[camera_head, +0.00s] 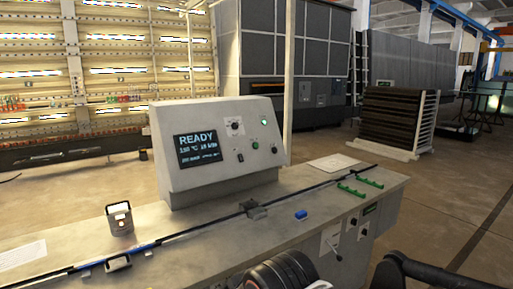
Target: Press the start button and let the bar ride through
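The grey sloped control panel (215,108) stands on the machine's bench. Its screen (198,148) reads READY, with smaller lines of text below. To the right of the screen are a bright green lamp or button (263,122), a small green button (255,145), a dial and other small controls; I cannot read which is labelled start. A long thin dark bar (190,232) lies lengthwise along the bench top, passing a dark block (254,208). Dark parts of my own arm show at the bottom edge. My gripper's fingers do not show, and nothing is seen touching the panel.
A handheld device (119,218) stands upright on the bench at left. A blue block (301,214) and green pieces (351,189) lie to the right. A lever (333,245) sticks out from the bench's front side. A slatted rack (392,118) stands behind on open floor.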

